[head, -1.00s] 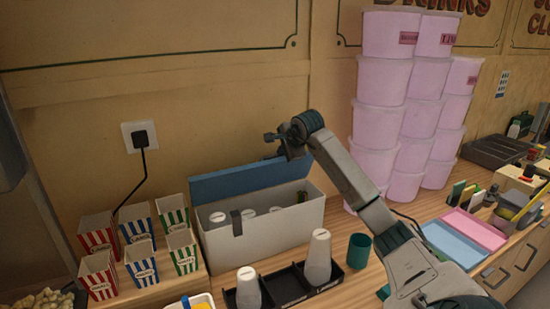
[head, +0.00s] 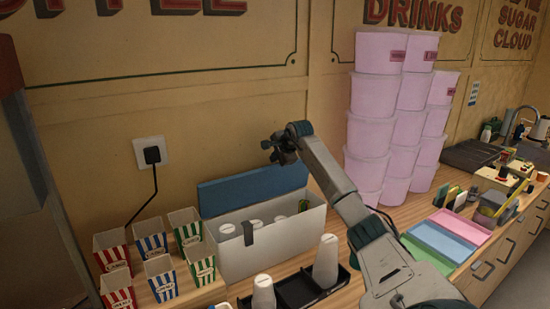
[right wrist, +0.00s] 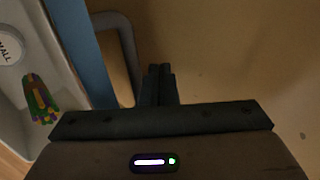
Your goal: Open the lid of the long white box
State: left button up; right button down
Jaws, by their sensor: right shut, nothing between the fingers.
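The long white box (head: 270,253) stands on the wooden counter against the wall, in the middle of the head view. Its blue lid (head: 252,189) is raised and stands up at the box's back edge. Round white lids and something green and multicoloured show inside. The right wrist view shows the box's inside (right wrist: 55,55) at the left and the blue lid edge (right wrist: 80,45) beside it. My right gripper (head: 272,148) is shut and empty, in the air above the lid's right part. It also shows in the right wrist view (right wrist: 160,72). My left gripper is not in view.
Striped paper boxes (head: 152,243) stand left of the box. A black tray with white cups (head: 326,262) stands in front. Tall pink tub stacks (head: 374,120) stand to the right. A black plug (head: 152,155) with cable is on the wall.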

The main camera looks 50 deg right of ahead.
jog(key=shift+a, duration=0.1)
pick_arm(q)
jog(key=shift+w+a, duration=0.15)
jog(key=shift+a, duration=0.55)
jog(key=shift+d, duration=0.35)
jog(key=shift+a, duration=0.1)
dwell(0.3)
